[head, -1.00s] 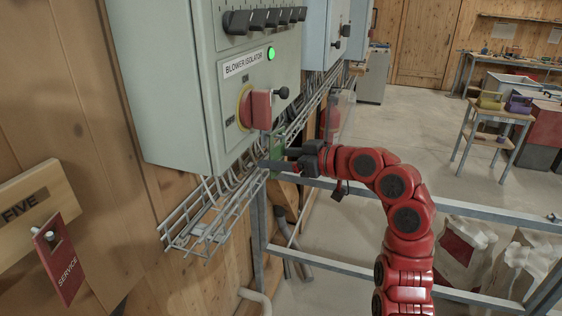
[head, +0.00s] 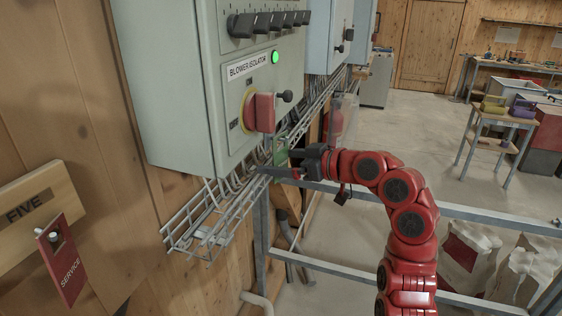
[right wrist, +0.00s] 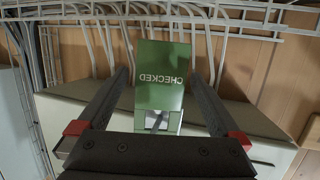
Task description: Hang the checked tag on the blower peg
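The green checked tag (head: 281,153) is upright below the red switch of the blower isolator. In the right wrist view the tag (right wrist: 160,75) shows its CHECKED lettering upside down. A small grey rod-like piece, perhaps the blower peg (right wrist: 155,121), shows at the tag's hole end; I cannot tell for certain that the tag hangs on it. My right gripper (head: 276,163) is around the tag with its fingers apart. My left gripper is out of view.
A wire cable tray (head: 212,222) runs close under the isolator cabinet (head: 165,90). A black knob (head: 286,96) sticks out beside the red switch (head: 262,112). A red SERVICE tag (head: 62,262) hangs on a board at the left. A grey metal frame (head: 450,212) stands below my right arm.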

